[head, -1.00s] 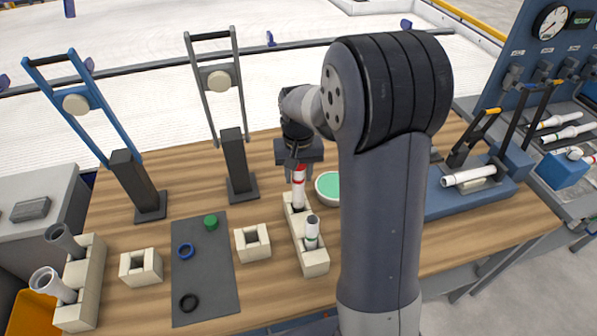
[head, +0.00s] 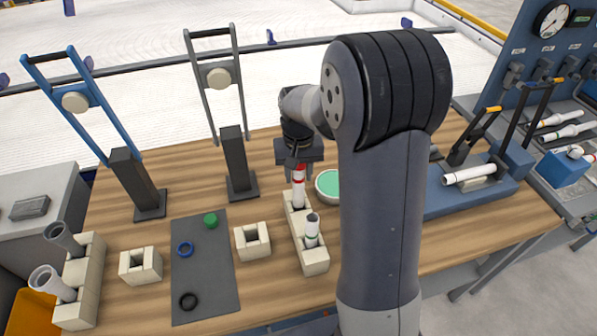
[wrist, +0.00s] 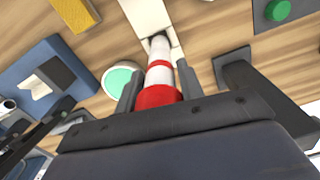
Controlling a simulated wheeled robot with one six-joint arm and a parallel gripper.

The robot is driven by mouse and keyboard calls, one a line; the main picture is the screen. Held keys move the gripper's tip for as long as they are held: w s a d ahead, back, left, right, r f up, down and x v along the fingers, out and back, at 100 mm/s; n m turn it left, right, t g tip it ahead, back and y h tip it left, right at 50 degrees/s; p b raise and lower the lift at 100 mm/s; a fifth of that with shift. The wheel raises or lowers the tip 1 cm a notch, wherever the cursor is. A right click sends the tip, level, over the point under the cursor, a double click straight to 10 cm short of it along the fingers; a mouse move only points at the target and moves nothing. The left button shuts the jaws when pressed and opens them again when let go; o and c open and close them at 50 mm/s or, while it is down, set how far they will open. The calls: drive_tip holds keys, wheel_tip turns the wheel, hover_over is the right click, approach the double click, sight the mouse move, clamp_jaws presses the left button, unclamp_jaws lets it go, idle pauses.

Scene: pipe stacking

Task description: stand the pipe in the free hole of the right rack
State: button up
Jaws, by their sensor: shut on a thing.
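A white pipe with red bands (head: 298,188) stands upright at the far end of the right rack (head: 316,262), its lower end at or in the hole there. My gripper (head: 299,168) is shut on the top of this pipe. In the wrist view the pipe (wrist: 159,75) runs from between the fingers of my gripper (wrist: 158,92) down to the dark hole of the cream rack (wrist: 147,14). How deep the held pipe sits is hard to tell.
A bowl with green contents (head: 328,186) stands close right of the rack. A cream square block (head: 252,242) and a dark mat (head: 206,285) with rings lie to the left. A left rack (head: 84,285) holds two grey pipes. A tall grey-handled tool (head: 236,165) stands behind.

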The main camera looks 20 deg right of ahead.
sight(299, 190)
drive_tip(key=shift+f, duration=0.1)
drive_tip(key=shift+f+b, duration=2.6)
drive_tip(key=shift+f, duration=0.95)
drive_tip(key=o, duration=1)
drive_tip(key=shift+o, duration=0.2)
drive_tip(key=shift+r, duration=0.1)
wheel_tip(299, 190, up, 11)
drive_tip(key=shift+f, duration=0.25)
